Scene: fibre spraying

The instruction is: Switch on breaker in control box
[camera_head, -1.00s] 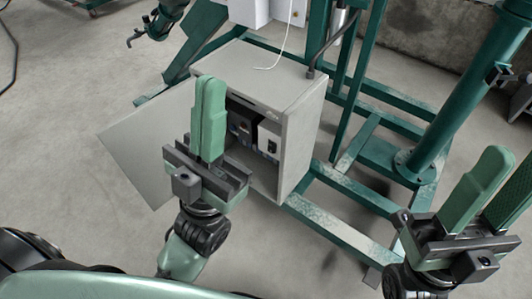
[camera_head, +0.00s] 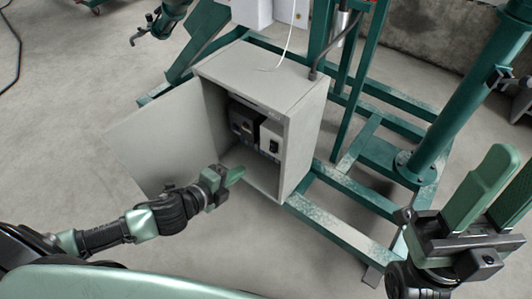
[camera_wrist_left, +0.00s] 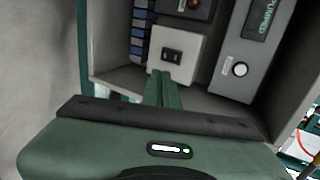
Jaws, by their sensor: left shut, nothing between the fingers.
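The grey control box (camera_head: 305,110) stands with its front open and its door (camera_head: 150,140) swung out to the left. Inside, a pale breaker unit (camera_head: 271,133) with a small dark switch sits beside a dark unit (camera_head: 242,118). In the left wrist view the dark switch (camera_wrist_left: 172,55) shows on the pale breaker face. My left gripper (camera_head: 238,172) is shut and empty, at the lower part of the box opening. In the left wrist view its fingertips (camera_wrist_left: 162,76) appear just below the switch; contact cannot be told. My right gripper (camera_head: 508,165) is open and empty at the right.
A green metal frame (camera_head: 350,195) surrounds the box behind and to the right, with a thick green post (camera_head: 460,100). In the left wrist view a grey panel with a round white button (camera_wrist_left: 240,69) is right of the breaker. Bare floor (camera_head: 80,100) lies left.

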